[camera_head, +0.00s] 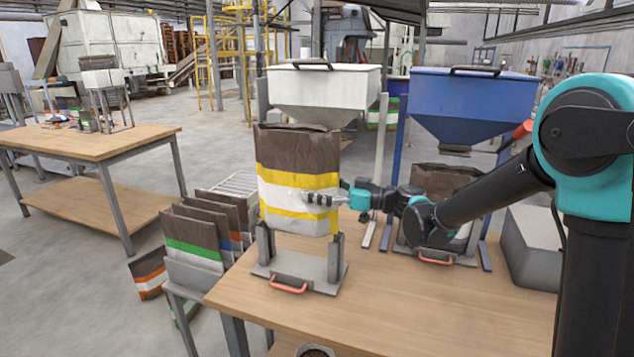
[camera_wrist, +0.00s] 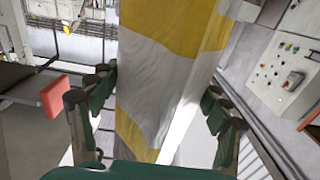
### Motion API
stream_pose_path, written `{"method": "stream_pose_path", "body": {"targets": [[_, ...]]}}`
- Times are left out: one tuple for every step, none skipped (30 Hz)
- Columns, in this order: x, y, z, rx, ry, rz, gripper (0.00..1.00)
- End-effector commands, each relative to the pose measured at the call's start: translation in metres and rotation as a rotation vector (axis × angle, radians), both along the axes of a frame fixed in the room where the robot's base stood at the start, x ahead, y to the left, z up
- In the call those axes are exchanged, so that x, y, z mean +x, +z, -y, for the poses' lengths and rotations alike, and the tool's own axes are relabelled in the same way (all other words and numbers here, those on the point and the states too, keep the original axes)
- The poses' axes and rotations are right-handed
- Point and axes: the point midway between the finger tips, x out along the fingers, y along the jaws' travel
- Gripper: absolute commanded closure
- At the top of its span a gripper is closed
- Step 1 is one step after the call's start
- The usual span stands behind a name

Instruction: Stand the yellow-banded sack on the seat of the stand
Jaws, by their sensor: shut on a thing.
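The yellow-banded sack (camera_head: 285,185), brown on top with white and yellow bands, is upright in the middle of the head view. My gripper (camera_head: 322,199) is shut on its right side. In the wrist view the sack (camera_wrist: 165,85) runs between the two fingers of my gripper (camera_wrist: 162,105). The stand (camera_head: 262,269), a grey metal base with uprights and an orange handle, is on the table directly below the sack. The sack's bottom appears near the upright tops, and the seat is hidden. I cannot tell whether sack and seat touch.
A white hopper (camera_head: 322,90) stands behind the sack. A blue hopper (camera_head: 470,100) is to the right, above another brown sack (camera_head: 445,178) on a second stand. Several sacks fill a rack (camera_head: 195,272) left of the wooden table (camera_head: 370,315). The table's front is mostly clear.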

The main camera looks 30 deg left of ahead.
Motion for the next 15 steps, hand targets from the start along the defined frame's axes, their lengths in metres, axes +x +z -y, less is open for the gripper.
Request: {"method": "stream_pose_path", "body": {"targets": [[0.0,-0.007,0.0,0.0,0.0,0.0,0.81],[0.0,-0.011,0.0,0.0,0.0,0.0,0.81],[0.0,-0.016,0.0,0.0,0.0,0.0,0.81],[0.0,-0.02,0.0,0.0,0.0,0.0,0.81],[0.001,-0.023,0.0,0.0,0.0,0.0,0.81],[0.0,-0.029,0.0,0.0,0.0,0.0,0.81],[0.0,-0.032,0.0,0.0,0.0,0.0,0.81],[0.001,-0.036,0.0,0.0,0.0,0.0,0.81],[0.0,-0.041,0.0,0.0,0.0,0.0,0.81],[0.0,-0.045,0.0,0.0,0.0,0.0,0.81],[0.001,-0.049,0.0,0.0,0.0,0.0,0.81],[0.001,-0.054,0.0,0.0,0.0,0.0,0.81],[0.0,-0.058,0.0,0.0,0.0,0.0,0.81],[0.001,-0.061,0.0,0.0,0.0,0.0,0.81],[0.001,-0.067,0.0,0.0,0.0,0.0,0.81]]}}
